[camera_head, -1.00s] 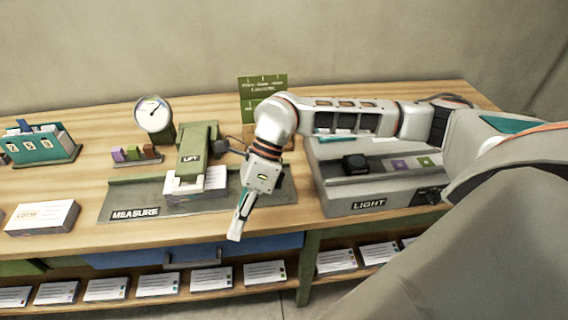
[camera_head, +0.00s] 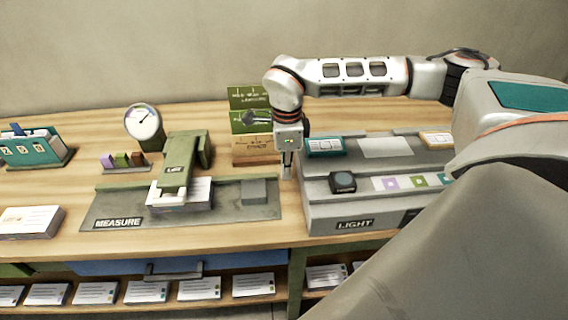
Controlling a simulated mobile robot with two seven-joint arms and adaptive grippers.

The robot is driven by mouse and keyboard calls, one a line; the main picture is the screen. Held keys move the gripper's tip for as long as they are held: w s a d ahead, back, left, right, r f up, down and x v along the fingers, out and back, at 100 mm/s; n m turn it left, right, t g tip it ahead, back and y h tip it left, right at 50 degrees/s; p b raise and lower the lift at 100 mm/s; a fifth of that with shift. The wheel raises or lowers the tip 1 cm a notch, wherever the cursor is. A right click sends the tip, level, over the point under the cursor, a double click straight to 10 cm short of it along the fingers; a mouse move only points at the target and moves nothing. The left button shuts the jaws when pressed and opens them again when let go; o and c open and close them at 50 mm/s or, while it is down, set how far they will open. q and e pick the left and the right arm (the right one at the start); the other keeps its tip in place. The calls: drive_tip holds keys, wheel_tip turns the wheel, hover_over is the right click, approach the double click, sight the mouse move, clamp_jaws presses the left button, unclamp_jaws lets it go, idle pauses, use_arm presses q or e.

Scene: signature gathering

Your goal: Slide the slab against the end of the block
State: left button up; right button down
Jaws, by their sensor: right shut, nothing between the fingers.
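A small grey slab (camera_head: 254,191) lies on the right part of the dark MEASURE bed (camera_head: 230,212). The block, a pale stack of sheets (camera_head: 197,193), sits on the same bed to its left, partly covered by the green LIFT arm (camera_head: 178,168). A gap of bare bed shows between the slab and the stack's right end. My right gripper (camera_head: 287,173) is shut and empty, pointing down just right of and behind the slab, apart from it in the picture. My left gripper is not in view.
A round dial (camera_head: 143,122) stands behind the bed. A grey LIGHT box (camera_head: 345,208) stands close on the right of my right gripper. Green and wooden boxes (camera_head: 254,148) stand behind the bed. A card stack (camera_head: 29,219) lies at the left.

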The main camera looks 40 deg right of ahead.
sight(272, 193)
wheel_tip(272, 193, down, 6)
drive_tip(key=shift+r, duration=0.25)
drive_tip(key=w+a, duration=0.1)
drive_tip(key=a, duration=0.1)
drive_tip(key=shift+w+a, duration=0.35)
drive_tip(key=shift+a, duration=0.05)
drive_tip(key=shift+w+a, duration=0.2)
drive_tip(key=shift+a, duration=0.1)
drive_tip(key=w+a, duration=0.1)
drive_tip(key=a, duration=0.1)
drive_tip(key=w+a, duration=0.2)
drive_tip(key=a, duration=0.1)
drive_tip(key=w+a+p, duration=0.1)
drive_tip(key=a, duration=0.1)
drive_tip(key=shift+w+a, duration=0.15)
drive_tip(key=shift+w, duration=0.1)
